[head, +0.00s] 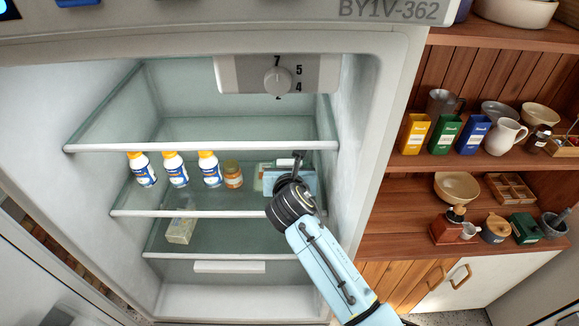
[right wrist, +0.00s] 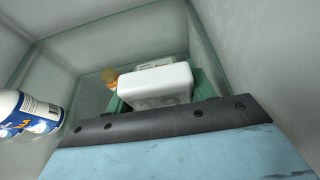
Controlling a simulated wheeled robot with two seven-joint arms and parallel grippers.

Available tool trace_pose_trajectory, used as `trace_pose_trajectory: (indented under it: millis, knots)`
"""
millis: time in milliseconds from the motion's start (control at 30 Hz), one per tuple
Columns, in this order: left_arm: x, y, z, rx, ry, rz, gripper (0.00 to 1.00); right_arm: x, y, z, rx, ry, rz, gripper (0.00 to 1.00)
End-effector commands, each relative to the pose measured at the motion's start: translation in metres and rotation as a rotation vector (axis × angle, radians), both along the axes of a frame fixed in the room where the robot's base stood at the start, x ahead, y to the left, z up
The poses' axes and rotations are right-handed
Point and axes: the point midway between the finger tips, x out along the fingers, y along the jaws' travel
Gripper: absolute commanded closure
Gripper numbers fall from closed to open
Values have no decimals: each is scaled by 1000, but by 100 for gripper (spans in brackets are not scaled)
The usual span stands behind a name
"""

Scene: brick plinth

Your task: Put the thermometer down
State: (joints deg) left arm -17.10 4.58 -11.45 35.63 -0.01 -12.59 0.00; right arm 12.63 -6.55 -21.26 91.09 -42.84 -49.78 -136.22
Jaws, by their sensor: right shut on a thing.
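My right arm reaches into the open fridge, and my right gripper (head: 292,165) is at the right end of the middle shelf, beyond the light-blue wrist. It is shut on a white, rounded block-like thing, which I take to be the thermometer (right wrist: 155,84). In the right wrist view this thing sits just past the gripper's dark edge, with its face and display not readable. In the head view the wrist and gripper largely hide it. I cannot tell whether it touches the shelf. My left gripper is not in view.
White-and-blue bottles (head: 175,169) with orange caps and an amber jar (head: 233,175) stand left of the gripper. A pale box (head: 181,230) sits on the lower shelf. The upper glass shelf (head: 200,147) lies above. The fridge's right wall (head: 352,150) is close.

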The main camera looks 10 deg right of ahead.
Motion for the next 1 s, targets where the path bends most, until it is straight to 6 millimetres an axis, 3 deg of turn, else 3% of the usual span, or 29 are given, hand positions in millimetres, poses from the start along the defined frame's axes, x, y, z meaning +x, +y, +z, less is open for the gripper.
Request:
trace_pose_trajectory:
  millis: [167,200,367,767,1000]
  knots:
    - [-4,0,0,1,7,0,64,0,0,-2,-2,0,0,72]
    - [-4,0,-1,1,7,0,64,0,0,-3,-2,0,0,45]
    - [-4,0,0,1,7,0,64,0,0,-3,-1,1,-1,24]
    - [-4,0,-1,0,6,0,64,-4,0,1,0,1,-1,24]
    - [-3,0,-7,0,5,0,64,-38,7,9,0,2,1,24]
